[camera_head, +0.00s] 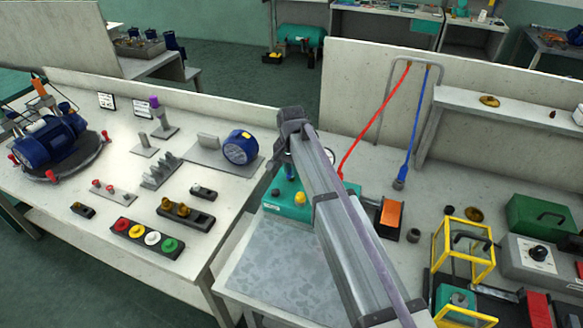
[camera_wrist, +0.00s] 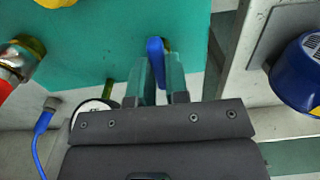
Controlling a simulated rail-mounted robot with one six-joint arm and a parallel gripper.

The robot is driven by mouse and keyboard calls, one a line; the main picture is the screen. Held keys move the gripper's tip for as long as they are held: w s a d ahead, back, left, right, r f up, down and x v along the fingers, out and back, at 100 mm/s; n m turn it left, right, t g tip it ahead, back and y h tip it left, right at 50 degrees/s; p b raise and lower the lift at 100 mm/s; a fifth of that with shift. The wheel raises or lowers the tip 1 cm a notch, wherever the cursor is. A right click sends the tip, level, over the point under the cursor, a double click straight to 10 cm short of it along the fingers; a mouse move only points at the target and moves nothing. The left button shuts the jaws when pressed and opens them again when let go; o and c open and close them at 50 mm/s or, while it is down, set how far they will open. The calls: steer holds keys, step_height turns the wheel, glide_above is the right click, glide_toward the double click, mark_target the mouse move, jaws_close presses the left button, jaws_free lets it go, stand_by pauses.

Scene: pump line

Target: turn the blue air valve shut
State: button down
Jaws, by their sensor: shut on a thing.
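The blue air valve handle (camera_wrist: 155,50) shows in the wrist view as a narrow blue lever standing out from a teal panel (camera_wrist: 100,40). My gripper (camera_wrist: 161,66) has its two teal fingers close around the lever, one on each side, and is shut on it. In the head view the teal unit (camera_head: 288,207) stands on the bench edge. My forearm crosses in front of it and hides most of its right side, and my gripper is not clear there.
A red hose (camera_head: 376,120) and a blue hose (camera_head: 416,125) hang behind the unit. A blue motor (camera_head: 240,148) lies to its left. An orange-topped block (camera_head: 391,214) and a yellow frame (camera_head: 466,241) stand to the right. A round gauge (camera_wrist: 95,110) is close to my gripper.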

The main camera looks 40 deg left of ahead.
stand_by(0.3)
steer(key=c, duration=1.1)
jaws_free()
step_height(320, 180, up, 11)
steer(key=p, duration=1.1)
steer(key=shift+f, duration=0.1)
